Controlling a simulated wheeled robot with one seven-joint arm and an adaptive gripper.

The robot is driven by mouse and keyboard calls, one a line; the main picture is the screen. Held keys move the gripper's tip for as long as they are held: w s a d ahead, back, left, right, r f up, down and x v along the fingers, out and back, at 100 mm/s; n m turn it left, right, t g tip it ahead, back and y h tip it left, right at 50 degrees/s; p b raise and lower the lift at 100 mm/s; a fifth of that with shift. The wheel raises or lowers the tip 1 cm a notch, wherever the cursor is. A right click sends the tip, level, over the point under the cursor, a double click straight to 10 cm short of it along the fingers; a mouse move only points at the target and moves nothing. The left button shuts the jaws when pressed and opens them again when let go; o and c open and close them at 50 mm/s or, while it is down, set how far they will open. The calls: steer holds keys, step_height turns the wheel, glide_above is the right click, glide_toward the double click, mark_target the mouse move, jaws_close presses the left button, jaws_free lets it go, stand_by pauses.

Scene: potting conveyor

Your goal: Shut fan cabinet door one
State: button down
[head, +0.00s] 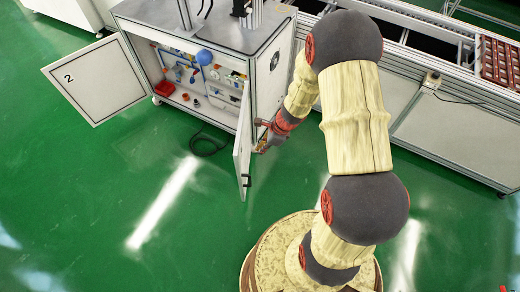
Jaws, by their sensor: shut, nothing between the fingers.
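The fan cabinet (262,62) stands at the upper left with its front open. Door one (243,150) is swung out from the right side of the cabinet and shows nearly edge-on, with a dark mark low near its free edge. My gripper (261,147) is at the right side of door one, close to its outer face. It is shut and empty. I cannot tell whether it touches the door. My wrist hides part of the cabinet's right side.
The other door, marked 2 (95,80), stands wide open at left. Pipes, a blue round part (204,57) and red bins (164,89) are inside the cabinet. A black cable (208,143) lies on the floor. The conveyor (440,110) runs along the right. Green floor in front is clear.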

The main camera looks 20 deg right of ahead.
steer(key=w+a+f+b, duration=0.3)
steer(key=a+f, duration=0.2)
steer(key=f, duration=0.1)
steer(key=shift+w+a+f, duration=0.15)
steer(key=shift+a, duration=0.2)
steer(key=shift+a, duration=0.1)
